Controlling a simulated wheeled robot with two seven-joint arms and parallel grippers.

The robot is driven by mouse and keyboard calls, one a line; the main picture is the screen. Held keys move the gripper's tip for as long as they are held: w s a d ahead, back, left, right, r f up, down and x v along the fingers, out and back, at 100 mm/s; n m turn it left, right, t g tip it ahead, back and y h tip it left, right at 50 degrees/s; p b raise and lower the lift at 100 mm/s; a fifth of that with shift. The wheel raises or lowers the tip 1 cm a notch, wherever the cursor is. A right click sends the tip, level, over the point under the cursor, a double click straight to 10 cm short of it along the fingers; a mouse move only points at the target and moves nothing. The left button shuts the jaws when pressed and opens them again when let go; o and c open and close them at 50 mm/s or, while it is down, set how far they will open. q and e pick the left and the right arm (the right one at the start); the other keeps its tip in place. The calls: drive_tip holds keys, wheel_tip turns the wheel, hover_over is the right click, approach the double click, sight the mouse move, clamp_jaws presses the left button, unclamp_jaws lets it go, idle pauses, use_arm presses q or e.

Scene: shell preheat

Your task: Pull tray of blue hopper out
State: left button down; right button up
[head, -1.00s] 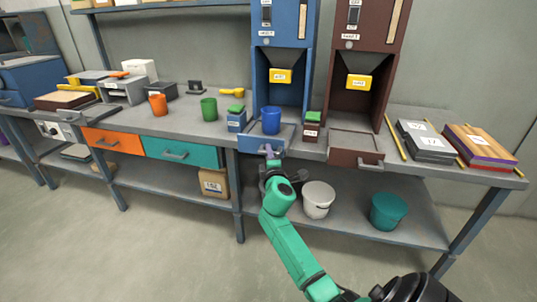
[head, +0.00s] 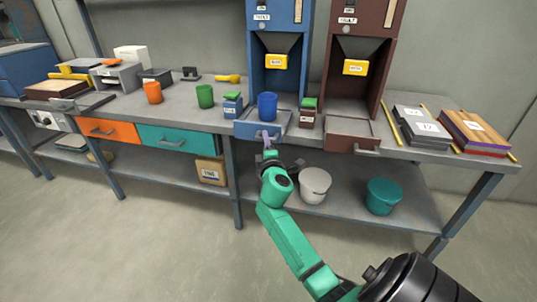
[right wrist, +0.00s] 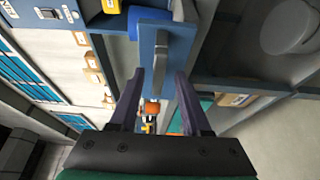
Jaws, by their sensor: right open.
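The blue hopper (head: 274,82) stands on the bench with a yellow label on its chute. Its blue tray (head: 245,130) is at its base, with a blue cup (head: 267,104) standing at it. My right gripper (head: 267,139) is at the tray's front. In the right wrist view, its open fingers (right wrist: 160,76) lie either side of the tray's handle (right wrist: 160,62), with gaps showing between fingers and handle. The tray front (right wrist: 148,35) shows beyond the handle. In the head view, the gripper partly hides the handle. My left gripper is out of view.
The brown hopper (head: 358,85) and its brown tray (head: 345,139) stand to the right. A green-topped brown box (head: 307,118) and a green-topped blue box (head: 231,108) flank the blue tray. White (head: 314,187) and teal (head: 383,198) buckets stand on the lower shelf.

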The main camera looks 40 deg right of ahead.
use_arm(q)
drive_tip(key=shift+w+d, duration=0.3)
use_arm(e)
drive_tip(key=v, duration=1.3)
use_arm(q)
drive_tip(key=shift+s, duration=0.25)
